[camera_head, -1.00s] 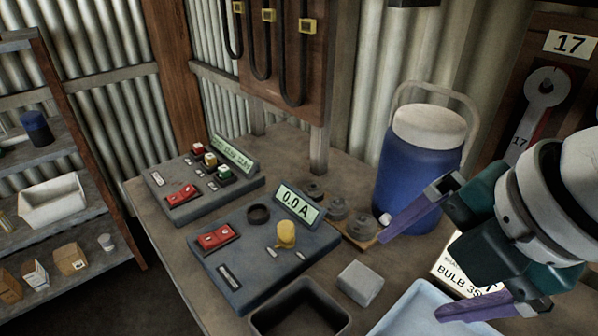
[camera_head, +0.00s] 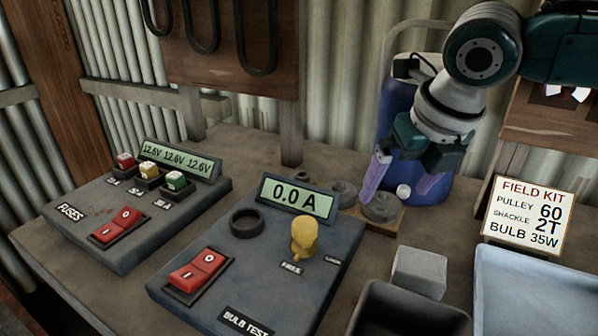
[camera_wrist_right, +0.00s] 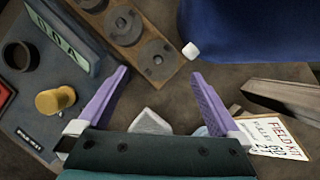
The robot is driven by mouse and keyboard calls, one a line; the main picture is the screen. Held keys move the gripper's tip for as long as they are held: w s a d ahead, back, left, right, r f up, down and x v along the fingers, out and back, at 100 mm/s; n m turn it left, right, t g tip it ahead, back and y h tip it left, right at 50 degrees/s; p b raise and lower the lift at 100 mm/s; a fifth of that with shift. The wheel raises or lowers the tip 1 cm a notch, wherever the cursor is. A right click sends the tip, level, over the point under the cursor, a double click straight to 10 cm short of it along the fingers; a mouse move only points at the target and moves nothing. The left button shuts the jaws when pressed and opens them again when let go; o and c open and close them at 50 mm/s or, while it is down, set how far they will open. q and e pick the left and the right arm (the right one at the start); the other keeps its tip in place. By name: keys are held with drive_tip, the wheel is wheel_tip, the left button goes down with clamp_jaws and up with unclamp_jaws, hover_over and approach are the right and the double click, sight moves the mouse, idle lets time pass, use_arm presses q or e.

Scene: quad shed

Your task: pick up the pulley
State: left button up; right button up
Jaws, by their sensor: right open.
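Several round grey metal discs that look like pulleys sit in a row on a wooden board (camera_head: 397,224) behind the meter panel. The nearest pulley (camera_head: 382,209) is just below my right gripper (camera_head: 400,194); another pulley (camera_head: 343,193) is left of it. The right gripper is open and empty, pointing down. Sizes on the pulleys are unreadable. My left gripper is not in view.
A field kit card (camera_head: 527,216) reads pulley 60. The meter panel (camera_head: 255,262), a grey block (camera_head: 419,271), a dark bin (camera_head: 375,300) and a pale tray (camera_head: 535,270) crowd the front.

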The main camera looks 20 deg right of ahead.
sight(386, 201)
drive_tip(key=x, duration=0.4)
drive_tip(key=shift+a+b, duration=0.2)
drive_tip(key=shift+b, duration=0.15)
drive_tip(key=shift+c, duration=0.4)
drive_tip(key=c, duration=1.4)
drive_tip(key=shift+r, duration=0.15)
